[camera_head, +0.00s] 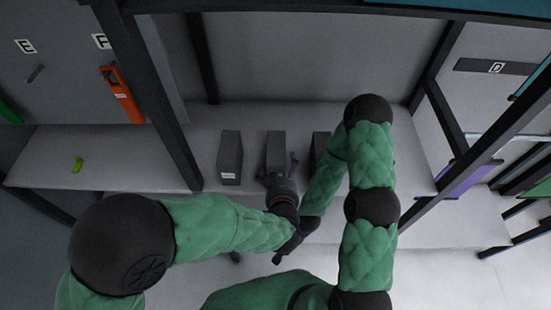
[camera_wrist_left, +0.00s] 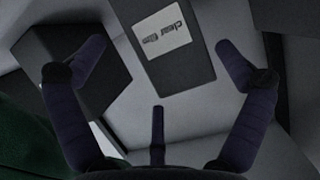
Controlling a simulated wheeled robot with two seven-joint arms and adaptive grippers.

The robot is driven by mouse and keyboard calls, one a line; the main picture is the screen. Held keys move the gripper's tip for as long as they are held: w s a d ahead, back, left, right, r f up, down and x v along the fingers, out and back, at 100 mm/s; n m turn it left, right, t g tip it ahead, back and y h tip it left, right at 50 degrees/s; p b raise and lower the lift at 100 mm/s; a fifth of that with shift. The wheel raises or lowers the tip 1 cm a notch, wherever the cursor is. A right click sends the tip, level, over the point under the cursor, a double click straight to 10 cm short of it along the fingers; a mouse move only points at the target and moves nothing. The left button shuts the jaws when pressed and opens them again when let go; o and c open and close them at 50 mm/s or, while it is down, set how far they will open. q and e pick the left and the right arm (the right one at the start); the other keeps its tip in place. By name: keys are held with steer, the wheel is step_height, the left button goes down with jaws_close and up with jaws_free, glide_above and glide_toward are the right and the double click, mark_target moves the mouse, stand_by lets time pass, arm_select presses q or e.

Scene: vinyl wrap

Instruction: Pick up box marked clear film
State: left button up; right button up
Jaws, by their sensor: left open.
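The box marked clear film (camera_wrist_left: 178,73) is dark grey with a white label in the left wrist view, upright and slightly tilted in the picture. In the head view it appears to be the middle dark box (camera_head: 276,148) on the shelf (camera_head: 185,135), its label hidden behind my left gripper. My left gripper (camera_head: 279,171) is open and empty in front of that box, its fingers spread to either side and below in the wrist view. My right gripper (camera_head: 287,248) is low in front of the shelf, mostly hidden by the arms; its fingers are unclear.
A similar labelled box (camera_head: 230,155) stands to the left, and another dark box (camera_head: 319,147) stands to the right, partly behind my right arm. Dark posts (camera_head: 155,105) frame the shelf. A small green item (camera_head: 77,165) lies far left, with clear shelf beside it.

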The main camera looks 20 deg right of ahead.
arm_select(q)
steer(key=shift+a+b+x, duration=0.15)
steer(key=shift+b+x, duration=0.1)
steer(key=shift+x, duration=1.1)
steer(key=shift+a+b+x, duration=0.15)
steer(key=shift+b+x, duration=0.1)
steer(key=shift+x, duration=1.15)
steer(key=shift+r, duration=0.1)
steer(key=c, duration=1.3)
